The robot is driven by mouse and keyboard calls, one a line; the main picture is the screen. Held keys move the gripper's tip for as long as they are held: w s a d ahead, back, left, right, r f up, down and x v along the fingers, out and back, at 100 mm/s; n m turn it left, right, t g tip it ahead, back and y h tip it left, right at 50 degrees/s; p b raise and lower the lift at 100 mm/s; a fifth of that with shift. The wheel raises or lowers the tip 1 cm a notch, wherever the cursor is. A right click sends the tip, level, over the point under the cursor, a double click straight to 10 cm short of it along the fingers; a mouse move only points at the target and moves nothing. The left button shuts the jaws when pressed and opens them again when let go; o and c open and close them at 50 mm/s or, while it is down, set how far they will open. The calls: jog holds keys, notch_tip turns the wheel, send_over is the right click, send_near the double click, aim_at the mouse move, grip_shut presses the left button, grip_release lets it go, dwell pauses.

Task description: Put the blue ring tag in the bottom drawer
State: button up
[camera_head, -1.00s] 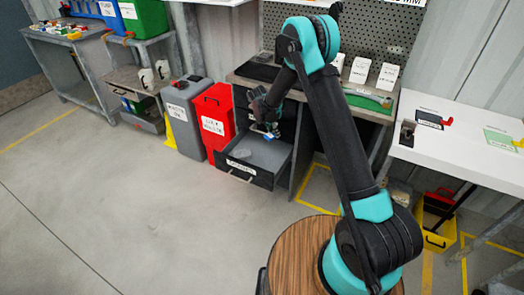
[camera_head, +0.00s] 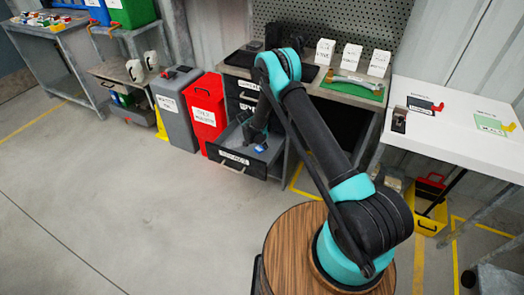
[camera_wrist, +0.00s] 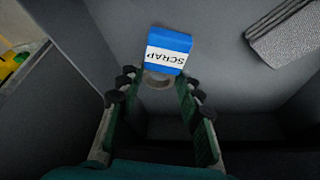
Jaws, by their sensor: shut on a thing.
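The blue ring tag (camera_wrist: 170,48) has a white label reading "SCRAP" in the wrist view. Its grey ring lies between the fingertips of my gripper (camera_wrist: 158,86), which is shut on it. In the head view, the blue tag (camera_head: 260,148) shows small at my gripper (camera_head: 257,142), inside the open bottom drawer. The bottom drawer (camera_head: 236,161) is pulled out, with a white label and a handle on its dark front. The grey drawer floor (camera_wrist: 225,65) lies below the tag; I cannot tell whether they touch.
A grey ridged object (camera_wrist: 285,30) lies in the drawer. A red bin (camera_head: 207,108) and a grey bin (camera_head: 175,100) stand left of the drawer. The workbench (camera_head: 335,92) is above it, and a white table (camera_head: 455,140) is to the right. The floor in front is clear.

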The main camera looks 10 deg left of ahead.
aim_at(261, 148)
jog(key=shift+f, duration=1.95)
jog(key=o, duration=1.2)
jog(key=shift+f, duration=0.1)
jog(key=shift+c, duration=0.2)
